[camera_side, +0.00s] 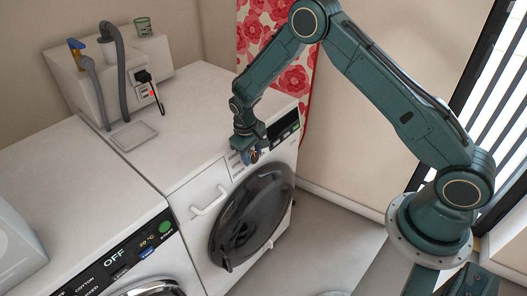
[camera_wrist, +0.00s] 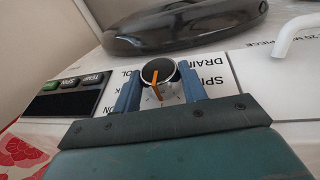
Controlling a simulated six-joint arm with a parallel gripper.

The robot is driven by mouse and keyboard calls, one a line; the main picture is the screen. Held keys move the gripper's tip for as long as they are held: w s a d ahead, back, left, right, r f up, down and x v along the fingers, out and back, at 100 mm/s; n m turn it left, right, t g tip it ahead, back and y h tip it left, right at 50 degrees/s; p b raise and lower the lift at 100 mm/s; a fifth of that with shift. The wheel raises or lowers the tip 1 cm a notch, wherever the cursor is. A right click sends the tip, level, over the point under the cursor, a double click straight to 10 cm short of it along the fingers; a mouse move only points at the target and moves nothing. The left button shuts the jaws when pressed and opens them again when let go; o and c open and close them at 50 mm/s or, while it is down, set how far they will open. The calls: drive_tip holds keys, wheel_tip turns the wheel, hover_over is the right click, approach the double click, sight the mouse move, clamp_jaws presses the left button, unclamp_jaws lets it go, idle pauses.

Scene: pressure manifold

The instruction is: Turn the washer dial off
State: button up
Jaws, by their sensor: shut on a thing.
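The washer dial (camera_wrist: 159,72) is a round dark knob with a silver rim and an orange pointer line. In the wrist view it sits between the two blue fingers of my gripper (camera_wrist: 160,88), on a white panel with printed lettering. The orange pointer runs from the middle of the knob toward the gripper's palm. My gripper (camera_side: 252,156) is shut on the dial at the front of the far washer (camera_side: 200,175). In the side view the gripper mostly hides the dial.
A round dark door (camera_side: 252,215) and a white handle (camera_side: 208,201) are below and left of the dial. A dark display (camera_side: 284,126) lies to its right. A second machine (camera_side: 75,215) with an "OFF" display stands at left. Hoses and a socket (camera_side: 146,92) are behind.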

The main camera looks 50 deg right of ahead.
drive_tip(key=shift+h, duration=0.3)
drive_tip(key=o, duration=1)
drive_tip(key=v, duration=1.3)
drive_tip(key=shift+a+r, duration=0.1)
drive_tip(key=shift+r, duration=0.3)
